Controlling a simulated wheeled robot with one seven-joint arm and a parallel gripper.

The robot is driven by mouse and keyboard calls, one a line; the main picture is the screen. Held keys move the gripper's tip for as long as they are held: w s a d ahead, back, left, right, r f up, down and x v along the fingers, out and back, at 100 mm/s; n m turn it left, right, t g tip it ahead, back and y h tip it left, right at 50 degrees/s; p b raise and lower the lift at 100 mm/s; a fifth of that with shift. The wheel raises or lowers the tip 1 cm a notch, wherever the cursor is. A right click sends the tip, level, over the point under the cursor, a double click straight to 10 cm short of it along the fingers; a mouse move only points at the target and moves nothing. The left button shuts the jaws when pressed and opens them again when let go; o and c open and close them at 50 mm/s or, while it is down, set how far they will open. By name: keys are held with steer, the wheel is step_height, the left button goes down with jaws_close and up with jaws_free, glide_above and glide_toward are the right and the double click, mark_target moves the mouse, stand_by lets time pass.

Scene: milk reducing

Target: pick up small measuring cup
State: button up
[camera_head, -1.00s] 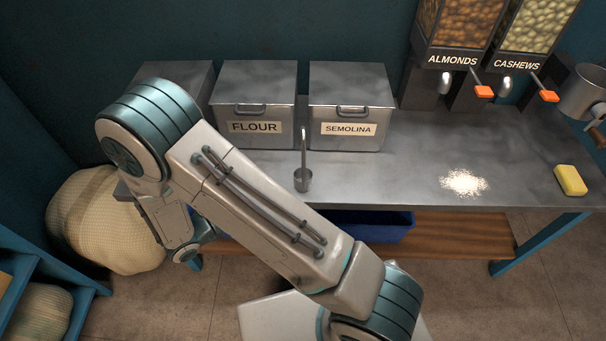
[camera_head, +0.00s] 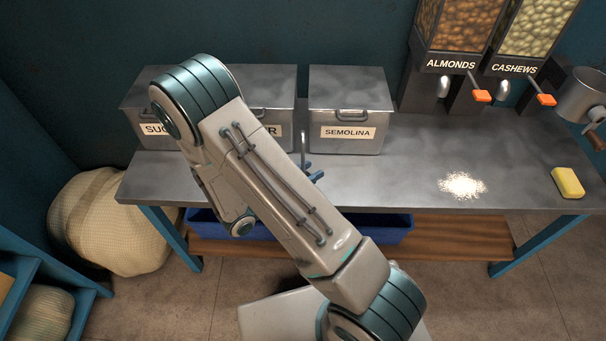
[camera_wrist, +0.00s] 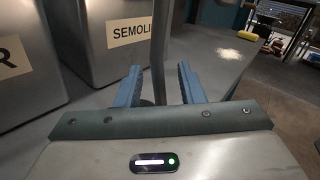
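The small measuring cup's long upright handle (camera_head: 303,145) shows in the head view in front of the semolina bin; its bowl is hidden behind my arm. In the wrist view the handle (camera_wrist: 159,55) rises between the two blue fingers of my gripper (camera_wrist: 160,88). The fingers are apart, with a gap on each side of the handle. In the head view only part of my gripper (camera_head: 314,172) shows, past the edge of my forearm, just right of the handle.
The semolina bin (camera_head: 350,100) stands behind the handle, with flour and sugar bins (camera_head: 158,115) to its left. A white powder pile (camera_head: 462,185) and a yellow sponge (camera_head: 568,182) lie on the metal counter (camera_head: 410,165) to the right. Nut dispensers (camera_head: 455,65) stand behind.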

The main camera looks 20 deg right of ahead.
steer(key=shift+w+d, duration=0.15)
steer(key=shift+d, duration=0.2)
jaws_close()
steer(key=s+d+r+p, duration=0.4)
steer(key=s+r, duration=0.1)
steer(key=r, duration=0.4)
steer(key=shift+s+d, duration=0.2)
steer(key=shift+s, duration=0.2)
